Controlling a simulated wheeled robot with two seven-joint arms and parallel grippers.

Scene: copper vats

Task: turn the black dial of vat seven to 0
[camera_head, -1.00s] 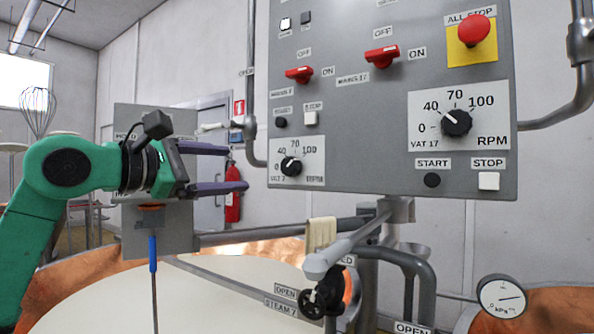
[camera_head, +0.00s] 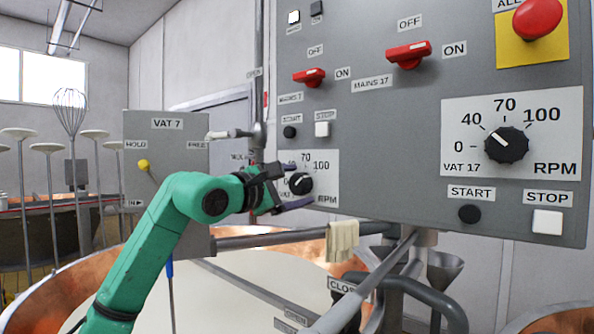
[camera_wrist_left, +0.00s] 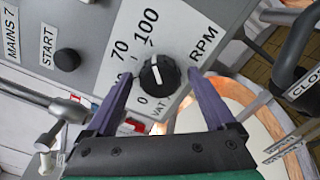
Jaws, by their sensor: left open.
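The black dial of vat 7 (camera_head: 300,184) sits on a white RPM plate at the lower left of the grey control panel. It also shows in the left wrist view (camera_wrist_left: 159,73), with a white mark on its face; which number the mark points at is hard to read. My left gripper (camera_head: 297,186) is open at the dial. In the left wrist view its two purple fingers (camera_wrist_left: 159,77) reach toward the plate, one on either side of the dial, with gaps visible. The 0 shows below the dial there; the 40 is partly hidden by a finger. My right gripper is not in view.
A similar, larger vat 17 dial (camera_head: 506,145) is at the right of the panel. Red mains switches (camera_head: 309,77), small start and stop buttons (camera_head: 322,129) and a red all-stop knob (camera_head: 538,18) are nearby. A cloth (camera_head: 341,242) hangs on a rail below.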

